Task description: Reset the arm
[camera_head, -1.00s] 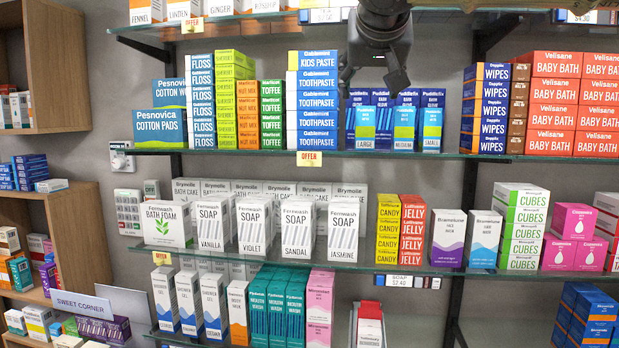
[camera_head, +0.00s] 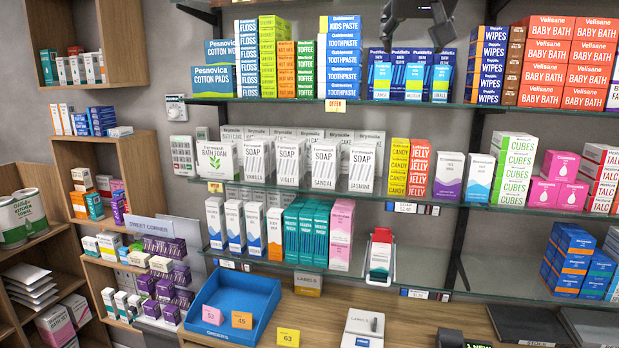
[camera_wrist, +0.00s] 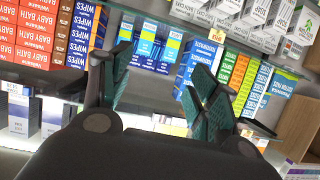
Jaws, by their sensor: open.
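My gripper (camera_head: 420,22) hangs at the top of the head view, in front of the upper glass shelf. Its two dark fingers are spread apart with nothing between them. In the wrist view my gripper (camera_wrist: 160,95) shows both green-padded fingers wide apart and empty. The same small boxes (camera_head: 413,80) show just below my gripper in the head view. I cannot tell the exact distance between fingers and boxes.
Glass shelves (camera_head: 300,189) hold rows of soap, candy and other boxes. Below, a wooden counter (camera_head: 310,315) carries a blue tray (camera_head: 262,292) with number cards. Wooden shelving with more goods (camera_head: 142,170) stands at the left. The tray is mostly empty.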

